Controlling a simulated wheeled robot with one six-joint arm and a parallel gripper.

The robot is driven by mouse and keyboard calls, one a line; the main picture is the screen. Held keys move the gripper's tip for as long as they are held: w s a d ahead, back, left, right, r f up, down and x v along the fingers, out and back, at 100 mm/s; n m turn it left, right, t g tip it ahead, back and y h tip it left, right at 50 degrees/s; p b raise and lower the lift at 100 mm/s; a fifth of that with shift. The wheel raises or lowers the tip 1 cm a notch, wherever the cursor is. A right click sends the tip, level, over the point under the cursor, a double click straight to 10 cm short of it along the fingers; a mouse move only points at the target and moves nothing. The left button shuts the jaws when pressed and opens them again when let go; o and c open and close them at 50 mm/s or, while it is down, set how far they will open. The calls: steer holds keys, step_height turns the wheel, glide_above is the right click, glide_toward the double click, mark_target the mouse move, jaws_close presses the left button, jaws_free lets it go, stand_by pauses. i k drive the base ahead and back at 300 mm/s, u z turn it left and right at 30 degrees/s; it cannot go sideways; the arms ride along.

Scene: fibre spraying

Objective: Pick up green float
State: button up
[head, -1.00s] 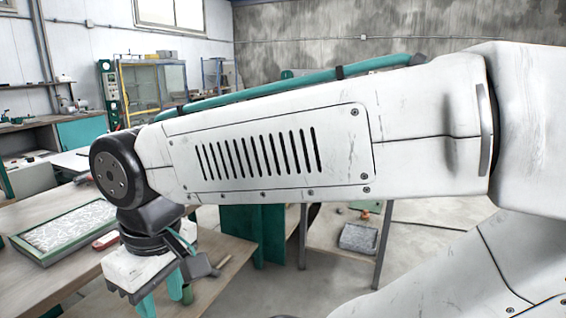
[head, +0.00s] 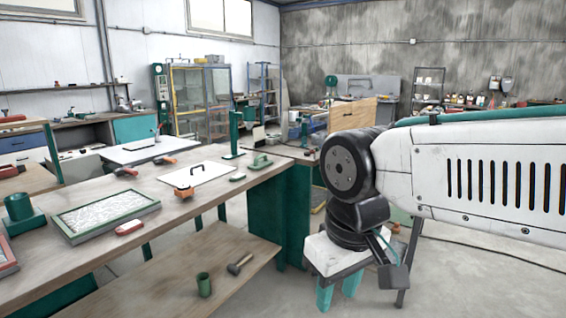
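The green float (head: 261,162), a small flat block with a raised handle, lies on the wooden workbench near its far right end. My gripper (head: 338,296) points down beside the bench's right end, in front of and to the right of the float. Its two teal fingers stand apart with nothing visible between them. The fingertips are small in view. The float is not hidden by my arm.
A lower shelf holds a green cup (head: 204,285) and a hammer (head: 240,263).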

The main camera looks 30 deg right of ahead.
mark_target(256, 165)
steer(key=z, duration=0.75)
steer(key=i, duration=0.85)
steer(key=z, duration=0.8)
steer(key=i, duration=1.95)
steer(key=u, duration=1.4)
steer(key=i, duration=0.55)
steer(key=u, duration=0.4)
